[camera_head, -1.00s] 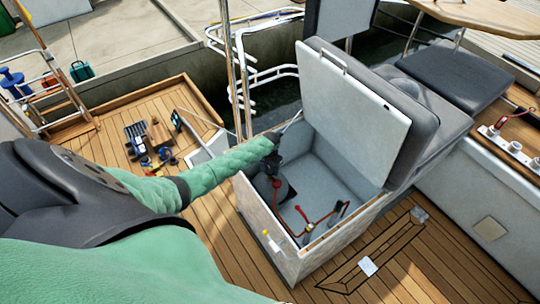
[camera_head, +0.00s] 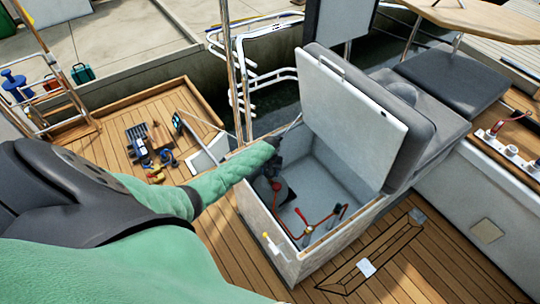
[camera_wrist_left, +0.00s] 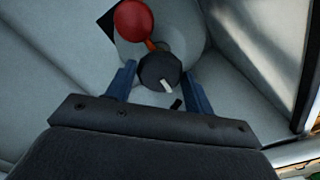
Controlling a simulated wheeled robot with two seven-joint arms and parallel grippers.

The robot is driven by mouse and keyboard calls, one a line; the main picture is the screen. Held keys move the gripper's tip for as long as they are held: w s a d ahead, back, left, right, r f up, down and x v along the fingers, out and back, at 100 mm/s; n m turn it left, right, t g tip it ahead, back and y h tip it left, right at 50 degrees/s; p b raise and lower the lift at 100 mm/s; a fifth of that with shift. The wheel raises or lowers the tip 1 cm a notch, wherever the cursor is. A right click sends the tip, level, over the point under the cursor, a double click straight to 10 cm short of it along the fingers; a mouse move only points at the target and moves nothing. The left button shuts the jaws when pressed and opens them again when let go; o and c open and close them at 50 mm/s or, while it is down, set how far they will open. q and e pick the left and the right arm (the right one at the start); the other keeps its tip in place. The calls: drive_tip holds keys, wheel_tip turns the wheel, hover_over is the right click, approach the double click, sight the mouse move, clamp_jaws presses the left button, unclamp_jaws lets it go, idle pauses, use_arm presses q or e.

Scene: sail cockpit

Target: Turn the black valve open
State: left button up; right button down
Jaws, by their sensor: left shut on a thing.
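The black valve (camera_wrist_left: 157,70) is a round black knob with a white pointer mark, seen in the left wrist view between my blue fingers. My left gripper (camera_wrist_left: 160,74) is shut on it, one finger at each side. The pointer mark slants down and to the right there. In the head view my left gripper (camera_head: 273,163) reaches over the near-left side of the open locker (camera_head: 333,164), and the knob cannot be made out there. My right gripper is in neither view.
A red ball-shaped part (camera_wrist_left: 134,20) sits just beyond the knob in the left wrist view. In the head view, red piping (camera_head: 318,224) runs along the locker's near side. The raised lid (camera_head: 352,112) stands at the back. Tools (camera_head: 150,145) lie on the deck to the left.

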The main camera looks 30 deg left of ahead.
use_arm(q)
drive_tip(key=o, duration=1)
drive_tip(key=shift+c, duration=0.2)
drive_tip(key=shift+r, duration=0.15)
drive_tip(key=shift+r, duration=0.3)
wheel_tip(320, 180, up, 6)
drive_tip(key=shift+r+b, duration=0.1)
drive_tip(key=shift+b, duration=0.85)
drive_tip(key=shift+r, duration=0.35)
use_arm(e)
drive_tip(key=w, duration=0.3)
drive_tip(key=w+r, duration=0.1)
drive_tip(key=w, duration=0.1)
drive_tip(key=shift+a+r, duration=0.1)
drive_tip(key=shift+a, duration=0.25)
